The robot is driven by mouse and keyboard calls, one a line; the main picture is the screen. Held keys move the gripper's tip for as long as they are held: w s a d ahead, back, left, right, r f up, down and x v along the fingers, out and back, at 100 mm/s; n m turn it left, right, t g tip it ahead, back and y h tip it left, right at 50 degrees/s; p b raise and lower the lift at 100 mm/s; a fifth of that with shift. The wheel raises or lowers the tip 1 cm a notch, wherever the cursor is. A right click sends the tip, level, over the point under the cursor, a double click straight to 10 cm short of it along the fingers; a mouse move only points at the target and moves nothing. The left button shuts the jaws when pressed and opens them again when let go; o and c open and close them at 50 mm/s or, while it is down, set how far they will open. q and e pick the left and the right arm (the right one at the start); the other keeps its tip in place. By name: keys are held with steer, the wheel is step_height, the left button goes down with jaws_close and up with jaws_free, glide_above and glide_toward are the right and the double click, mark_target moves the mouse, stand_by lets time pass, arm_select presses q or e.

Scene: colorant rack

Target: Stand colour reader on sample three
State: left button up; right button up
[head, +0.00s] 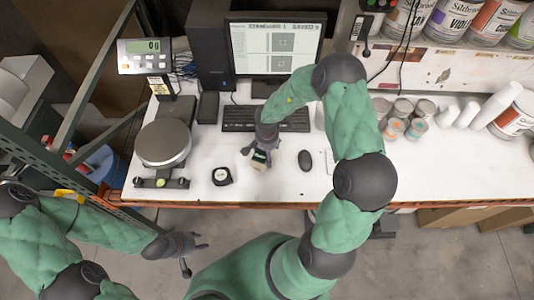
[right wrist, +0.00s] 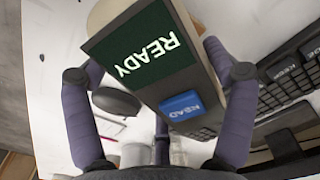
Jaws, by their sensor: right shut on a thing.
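The colour reader (head: 259,160) is in my right gripper (head: 259,153) over the front part of the white desk, between the tape measure and the mouse. In the right wrist view the colour reader (right wrist: 150,55) shows a dark green screen reading READY and a blue READ button. The fingers of my right gripper (right wrist: 155,75) are on both sides of it. Whether its base touches the desk cannot be told. No sample is clearly marked as three; the reader and gripper hide the spot below. My left gripper (head: 193,254) is open and empty in front of the desk edge.
A mouse (head: 305,160) lies right of the reader, a black tape measure (head: 222,176) left. A keyboard (head: 240,118) and monitor (head: 277,50) stand behind. A scale (head: 163,145) is at the left. Small tins (head: 402,110) and large paint cans stand at the right.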

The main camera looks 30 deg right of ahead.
steer(key=shift+w+f, duration=0.2)
steer(key=shift+f, duration=0.3)
steer(key=o, duration=1.5)
steer(key=shift+s+f, duration=0.1)
steer(key=shift+f, duration=0.05)
step_height(320, 180, up, 12)
steer(key=shift+r+p, duration=0.15)
steer(key=shift+p, duration=0.85)
